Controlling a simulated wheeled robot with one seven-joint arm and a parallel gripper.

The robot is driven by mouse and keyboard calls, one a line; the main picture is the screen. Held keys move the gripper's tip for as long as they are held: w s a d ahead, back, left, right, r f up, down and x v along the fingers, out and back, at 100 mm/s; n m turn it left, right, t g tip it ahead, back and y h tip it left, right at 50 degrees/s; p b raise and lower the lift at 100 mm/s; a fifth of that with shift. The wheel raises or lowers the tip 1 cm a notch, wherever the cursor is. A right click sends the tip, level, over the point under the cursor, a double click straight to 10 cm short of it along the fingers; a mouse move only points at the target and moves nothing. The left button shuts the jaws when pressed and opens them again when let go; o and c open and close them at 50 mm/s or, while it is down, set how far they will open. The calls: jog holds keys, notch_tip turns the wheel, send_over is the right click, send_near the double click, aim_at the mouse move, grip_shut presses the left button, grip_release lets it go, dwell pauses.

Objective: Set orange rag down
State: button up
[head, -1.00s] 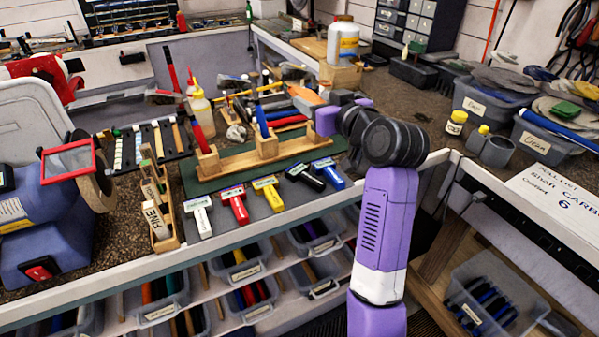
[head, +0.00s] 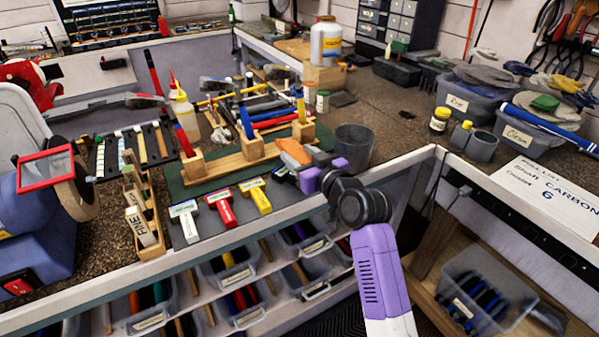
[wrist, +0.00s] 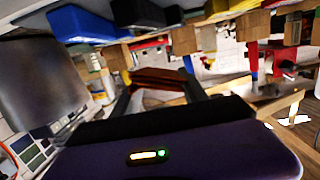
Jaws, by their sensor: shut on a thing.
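The orange rag (head: 293,151) is in my gripper (head: 307,158), which is shut on it. In the head view it is held at the right end of the wooden shaft rack (head: 235,165), overlapping the rack in the picture. I cannot tell whether it touches the rack or the bench. In the wrist view a dark orange-brown patch (wrist: 165,79) shows between the fingers (wrist: 160,88), dim and blurred.
A dark grey cup (head: 355,146) stands just right of my gripper. Labelled bins (head: 528,138) hold cloths at the right.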

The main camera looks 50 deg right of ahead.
jog(key=shift+f, duration=2.7)
jog(key=o, duration=1.2)
jog(key=shift+c, duration=0.2)
jog(key=shift+o, duration=1.3)
jog(key=shift+r, duration=0.1)
jog(key=shift+f, duration=0.2)
jog(key=b+v, duration=0.1)
jog(key=v, duration=0.6)
jog(key=shift+s+a+r+b, duration=0.15)
jog(key=shift+s+b, duration=0.2)
